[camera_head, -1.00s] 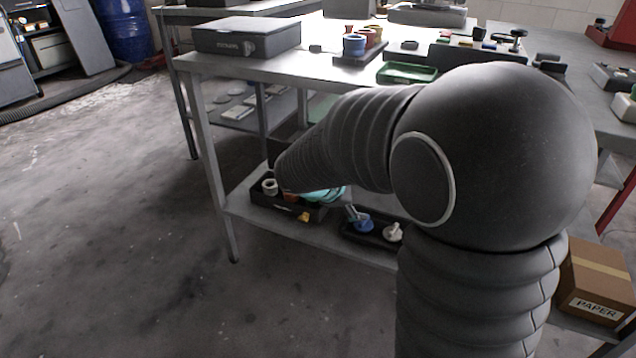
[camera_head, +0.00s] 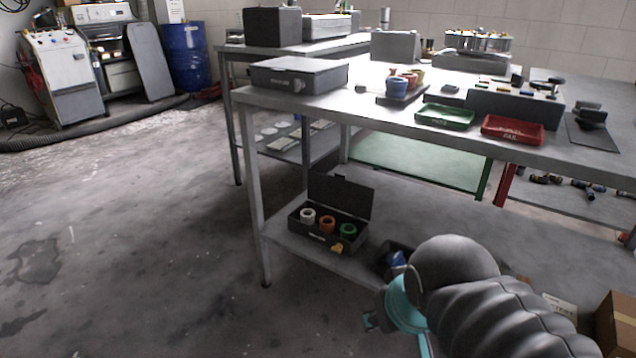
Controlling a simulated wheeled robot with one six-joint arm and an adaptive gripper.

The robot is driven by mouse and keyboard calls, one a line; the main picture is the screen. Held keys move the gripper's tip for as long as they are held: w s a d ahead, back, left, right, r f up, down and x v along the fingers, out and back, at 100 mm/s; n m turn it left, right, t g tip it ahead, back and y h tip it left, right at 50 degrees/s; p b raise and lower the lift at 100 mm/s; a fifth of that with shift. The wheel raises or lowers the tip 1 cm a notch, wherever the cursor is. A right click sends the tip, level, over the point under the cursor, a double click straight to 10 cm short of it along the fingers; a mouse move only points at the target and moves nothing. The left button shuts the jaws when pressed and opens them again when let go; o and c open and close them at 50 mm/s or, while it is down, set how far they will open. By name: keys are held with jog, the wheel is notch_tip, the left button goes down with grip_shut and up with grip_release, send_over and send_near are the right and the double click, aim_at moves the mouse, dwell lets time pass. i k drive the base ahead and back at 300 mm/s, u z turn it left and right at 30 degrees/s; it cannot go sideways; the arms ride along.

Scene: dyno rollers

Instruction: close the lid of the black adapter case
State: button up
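The black adapter case (camera_head: 300,233) sits on the lower shelf of the workbench near its left end. Its lid (camera_head: 341,196) stands open, roughly upright at the back. A white ring, an orange ring and a green ring stand inside, and a yellow tag or latch shows at the front right. My gripper (camera_head: 372,321), with teal parts, is in front and to the right of the case, apart from it. My dark arm hides much of the gripper, so its opening does not show clearly.
A dark tray (camera_head: 397,256) with a blue item lies right of the case, partly behind my arm. The benchtop (camera_head: 380,116) above the shelf holds a closed grey case (camera_head: 299,74), cups and green and red trays. The floor at left is clear.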

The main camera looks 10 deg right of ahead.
aim_at(335, 192)
jog(key=u, duration=0.3)
jog(key=k, duration=0.45)
jog(key=u, duration=0.65)
jog(key=i, duration=0.65)
jog(key=z, duration=0.85)
jog(key=i, duration=0.5)
jog(key=z, duration=0.15)
jog(key=k, duration=1)
jog(key=z, duration=0.65)
